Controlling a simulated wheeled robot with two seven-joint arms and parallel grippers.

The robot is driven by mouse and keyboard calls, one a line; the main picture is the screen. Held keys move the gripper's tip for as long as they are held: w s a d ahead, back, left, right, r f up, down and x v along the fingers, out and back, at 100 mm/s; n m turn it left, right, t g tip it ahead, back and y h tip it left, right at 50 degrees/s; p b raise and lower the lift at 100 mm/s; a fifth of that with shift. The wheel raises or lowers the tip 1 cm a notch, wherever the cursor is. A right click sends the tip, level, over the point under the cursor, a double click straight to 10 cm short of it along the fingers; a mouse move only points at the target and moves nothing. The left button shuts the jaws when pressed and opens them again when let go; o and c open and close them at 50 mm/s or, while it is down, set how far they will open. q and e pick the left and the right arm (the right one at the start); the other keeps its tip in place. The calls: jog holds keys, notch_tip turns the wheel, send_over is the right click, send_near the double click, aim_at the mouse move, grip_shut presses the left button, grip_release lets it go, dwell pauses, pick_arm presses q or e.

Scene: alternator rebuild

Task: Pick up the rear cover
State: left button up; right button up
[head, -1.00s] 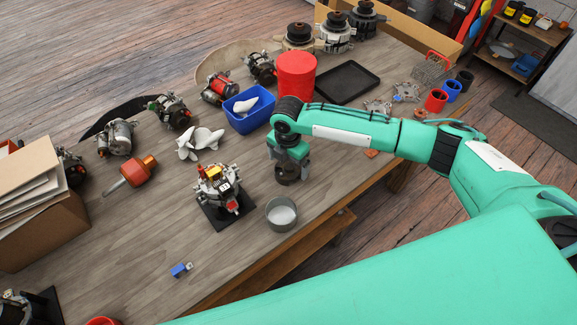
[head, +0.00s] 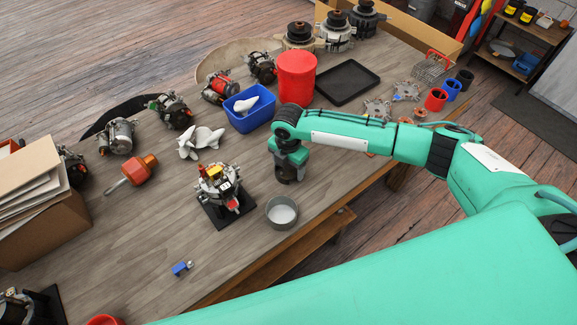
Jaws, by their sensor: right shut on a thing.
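An alternator (head: 219,186) with yellow and red parts stands on a black plate to the left. My left gripper is not in view.
A grey round bowl (head: 281,213) sits close to the gripper, near the table's front edge. A blue bin (head: 249,120), a red cylinder (head: 296,77) and a black tray (head: 346,83) stand behind.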

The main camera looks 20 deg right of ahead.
notch_tip(320, 180, up, 20)
jog(key=b, duration=0.2)
jog(key=shift+b, duration=0.4)
